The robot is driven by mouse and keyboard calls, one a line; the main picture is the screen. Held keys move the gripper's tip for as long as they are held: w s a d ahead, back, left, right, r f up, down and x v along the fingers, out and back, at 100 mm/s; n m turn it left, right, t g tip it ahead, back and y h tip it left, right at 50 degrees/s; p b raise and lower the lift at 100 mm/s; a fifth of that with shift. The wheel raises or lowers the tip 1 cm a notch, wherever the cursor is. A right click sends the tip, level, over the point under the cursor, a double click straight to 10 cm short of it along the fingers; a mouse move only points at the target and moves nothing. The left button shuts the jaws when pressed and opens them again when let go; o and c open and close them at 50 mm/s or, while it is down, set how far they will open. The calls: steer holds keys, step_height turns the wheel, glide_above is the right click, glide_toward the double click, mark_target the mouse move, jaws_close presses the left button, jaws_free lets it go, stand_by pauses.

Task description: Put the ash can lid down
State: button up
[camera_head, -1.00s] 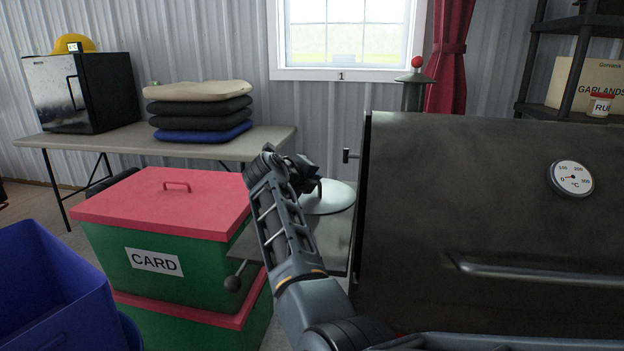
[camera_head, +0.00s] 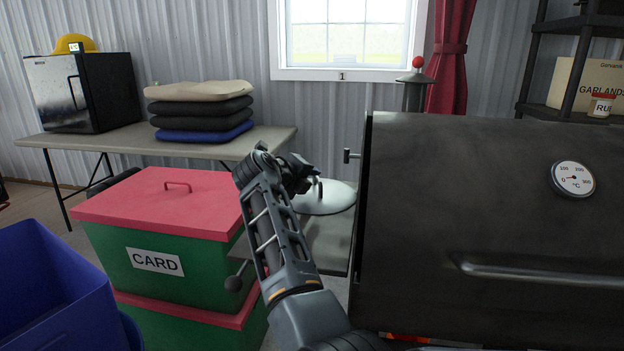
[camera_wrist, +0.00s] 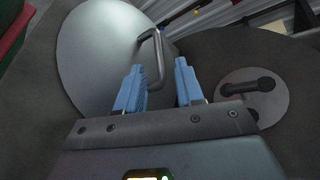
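The ash can lid, a round pale metal disc (camera_head: 335,198) with an upright loop handle, lies flat, apparently on the grey side shelf (camera_head: 332,236) left of the grill. The lid also fills the upper left of the wrist view (camera_wrist: 95,60). My gripper (camera_head: 310,172) is just above and to the left of the lid's handle. In the wrist view its two blue fingers (camera_wrist: 160,75) are spread apart, with the handle showing beyond and between them. Whether a finger touches the handle cannot be told. Nothing is gripped.
The black grill (camera_head: 460,220) with a dial stands close on the right. Red-lidded green boxes (camera_head: 165,205) and a blue bin (camera_head: 55,290) are at left. A table (camera_head: 95,145) with cushions stands behind. The wrist view shows another round plate (camera_wrist: 235,98) with a dark handle.

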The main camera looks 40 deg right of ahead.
steer(key=v, duration=0.9)
steer(key=shift+d, duration=0.1)
